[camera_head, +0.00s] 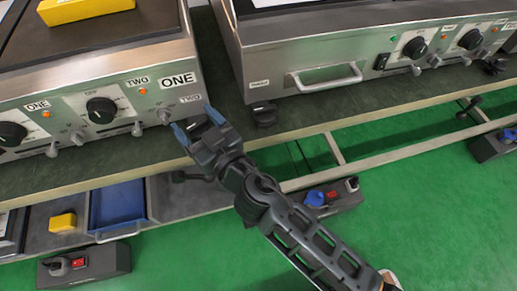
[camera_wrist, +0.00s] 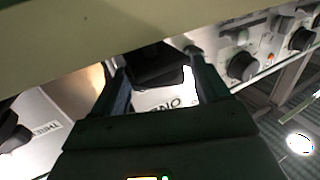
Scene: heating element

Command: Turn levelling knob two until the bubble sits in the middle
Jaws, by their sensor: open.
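The left steel heating unit (camera_head: 160,70) stands on a dark bench, with a small TWO label (camera_head: 190,98) at its lower right corner. My gripper (camera_head: 197,122) is at that corner, its blue fingertips apart. In the wrist view, a black knob (camera_wrist: 155,70), apparently levelling knob two, sits between the two spread fingers. I cannot tell whether either finger touches it. A yellow block (camera_head: 85,8), possibly the level, lies on the unit's top. No bubble can be made out.
A second steel unit (camera_head: 340,45) stands to the right, with a black foot (camera_head: 265,114) at its near corner. Dials and small levers line the left unit's front, close to my gripper. A blue tray (camera_head: 118,207) is on the shelf below. Green floor shows at the right.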

